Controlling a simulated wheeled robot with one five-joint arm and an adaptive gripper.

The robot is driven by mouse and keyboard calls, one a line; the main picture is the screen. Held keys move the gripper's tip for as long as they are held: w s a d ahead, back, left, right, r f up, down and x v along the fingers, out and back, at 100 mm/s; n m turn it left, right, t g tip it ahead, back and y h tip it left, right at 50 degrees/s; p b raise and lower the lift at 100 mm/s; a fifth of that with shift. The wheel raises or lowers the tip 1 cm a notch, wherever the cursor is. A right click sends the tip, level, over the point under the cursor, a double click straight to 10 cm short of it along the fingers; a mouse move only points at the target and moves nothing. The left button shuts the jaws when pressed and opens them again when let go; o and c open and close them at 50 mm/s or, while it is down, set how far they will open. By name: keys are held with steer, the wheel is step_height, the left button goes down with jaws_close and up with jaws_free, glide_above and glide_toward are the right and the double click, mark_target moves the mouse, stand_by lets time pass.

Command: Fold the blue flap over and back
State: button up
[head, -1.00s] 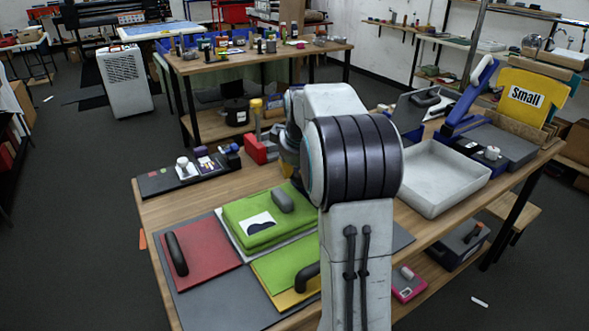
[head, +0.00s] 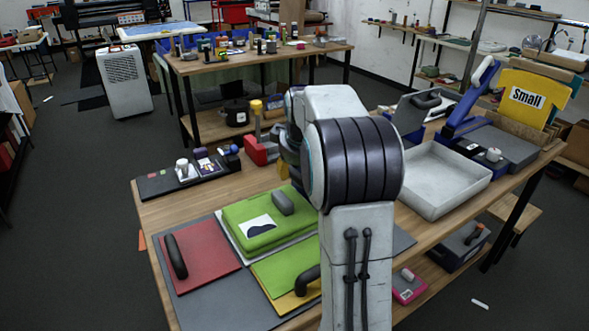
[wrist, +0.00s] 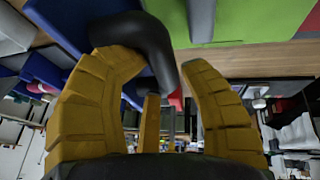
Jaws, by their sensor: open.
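The blue flap (wrist: 62,22) shows in part at the upper left of the wrist view, and my arm hides it in the head view. Its black handle (wrist: 152,38) bends down into the space between my fingertips, nearer the left finger. My gripper (wrist: 165,75) has its yellow fingers spread wide, with clear room on the right finger's side. I cannot tell whether the left finger touches the handle. In the head view my arm covers most of the gripper. A green folded garment (head: 250,228) with a grey handle (head: 282,204) lies left of my arm.
A red panel (head: 205,262) with a black handle and a yellow edge (head: 300,302) lie on a grey mat (head: 230,310). A white tray (head: 440,190) stands right of my arm. A red tool (head: 261,151) and a black caddy (head: 165,182) stand behind.

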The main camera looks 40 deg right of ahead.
steer(key=v, duration=1.2)
steer(key=shift+f, duration=0.1)
stand_by(0.4)
